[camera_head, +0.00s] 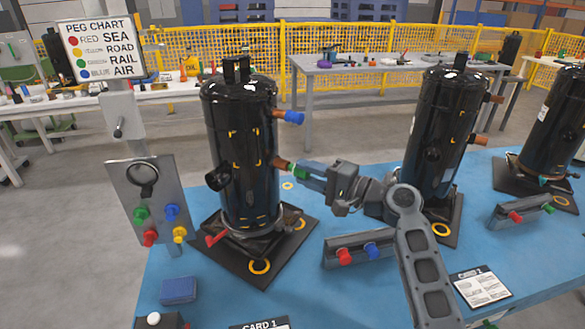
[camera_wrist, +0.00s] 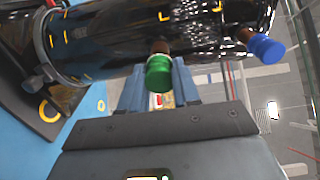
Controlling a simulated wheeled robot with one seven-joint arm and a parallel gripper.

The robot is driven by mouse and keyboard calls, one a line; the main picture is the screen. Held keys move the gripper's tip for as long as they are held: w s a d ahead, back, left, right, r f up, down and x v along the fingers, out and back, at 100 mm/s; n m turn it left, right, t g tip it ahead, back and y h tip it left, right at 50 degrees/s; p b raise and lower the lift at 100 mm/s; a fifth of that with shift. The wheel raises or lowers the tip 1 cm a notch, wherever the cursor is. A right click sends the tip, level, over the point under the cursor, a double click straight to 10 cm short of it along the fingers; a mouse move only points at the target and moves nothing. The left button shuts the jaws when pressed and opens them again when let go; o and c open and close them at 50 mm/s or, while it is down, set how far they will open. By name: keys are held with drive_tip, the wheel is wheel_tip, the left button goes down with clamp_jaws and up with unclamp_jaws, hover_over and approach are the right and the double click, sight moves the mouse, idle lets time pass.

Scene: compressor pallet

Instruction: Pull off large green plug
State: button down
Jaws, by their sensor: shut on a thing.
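The large green plug (camera_head: 298,171) sits at the end of a copper stub (camera_head: 281,163) on the right side of the nearest black compressor (camera_head: 240,140). My gripper (camera_head: 303,174) reaches in from the right and is shut on the green plug. In the wrist view the green plug (camera_wrist: 160,74) lies between my two blue-grey fingers (camera_wrist: 158,84), with the copper stub still behind it, against the black shell. Whether the plug is fully seated on the stub I cannot tell.
A blue plug (camera_head: 291,117) caps the upper stub, above my gripper. A peg panel (camera_head: 150,190) stands left of the compressor. A holder with red and blue plugs (camera_head: 358,250) lies below my arm. A second compressor (camera_head: 440,125) stands close on the right.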

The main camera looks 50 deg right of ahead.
sight(308, 174)
drive_tip(key=shift+s+d, duration=0.2)
drive_tip(key=shift+s, duration=0.8)
drive_tip(key=shift+s+d, duration=0.2)
drive_tip(key=shift+s, duration=0.8)
